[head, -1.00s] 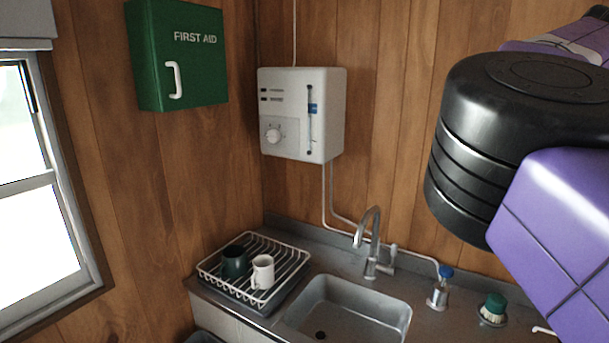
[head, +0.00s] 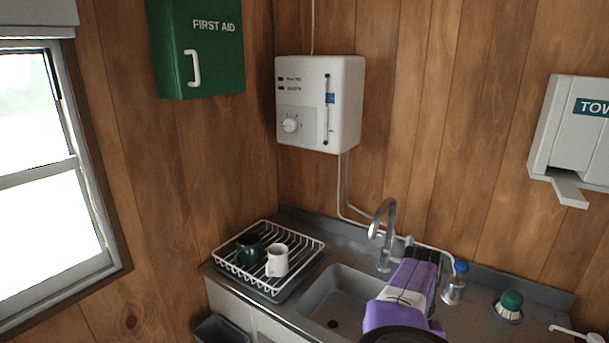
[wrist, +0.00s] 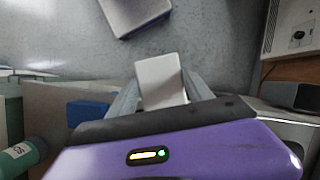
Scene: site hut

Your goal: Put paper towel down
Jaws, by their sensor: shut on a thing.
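In the wrist view a white paper towel (wrist: 161,80) is held between the two grey fingers of my gripper (wrist: 160,95). It looks like a flat, pale piece standing out past the fingertips, above a grey surface. The fingers are shut on it. In the head view only a purple and black part of my arm shows in front of the sink; my gripper and the towel are hidden there. A towel dispenser (head: 585,130) hangs on the wall at the right.
The sink (head: 335,295) lies in the grey counter, with a dish rack (head: 300,247) holding two mugs at its left. A soap bottle (head: 454,285) and a green-topped brush (head: 509,307) stand at the right. A dark bin (head: 222,330) stands below. The wrist view shows a blue item (wrist: 88,110) and a bottle (wrist: 20,157) at left.

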